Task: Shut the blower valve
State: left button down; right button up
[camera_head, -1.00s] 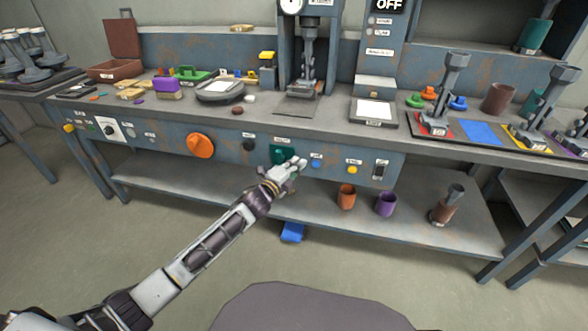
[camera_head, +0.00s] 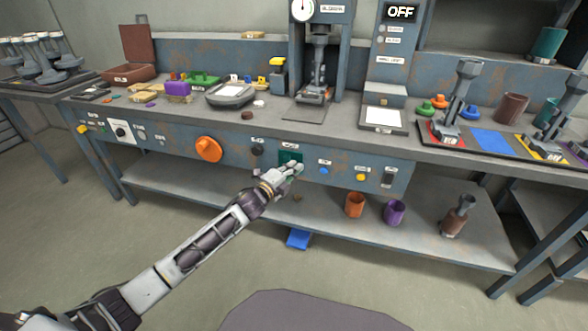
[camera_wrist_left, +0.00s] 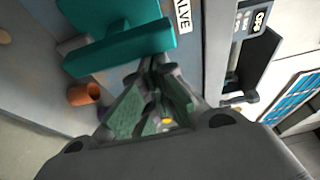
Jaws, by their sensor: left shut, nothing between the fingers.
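The teal valve (camera_head: 291,157) is on the front panel of the bench, right of a dark round knob. In the left wrist view its teal handle bar (camera_wrist_left: 118,48) is large and close, beside a label reading "ALVE". My left gripper (camera_head: 298,168) is at the panel, just below and in front of the valve, and covers part of it in the head view. In the left wrist view its fingers (camera_wrist_left: 156,66) are shut and empty, with the tips close to the handle's edge; I cannot tell whether they touch. My right gripper is not in view.
On the same panel are an orange dial (camera_head: 208,149), a blue button (camera_head: 323,171), a yellow button (camera_head: 361,177) and a dark switch (camera_head: 388,179). Orange (camera_head: 355,206) and purple (camera_head: 394,212) cups stand on the shelf below. Space in front of the panel is open.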

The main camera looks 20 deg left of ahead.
pick_arm(q)
jog(key=shift+n, duration=0.3)
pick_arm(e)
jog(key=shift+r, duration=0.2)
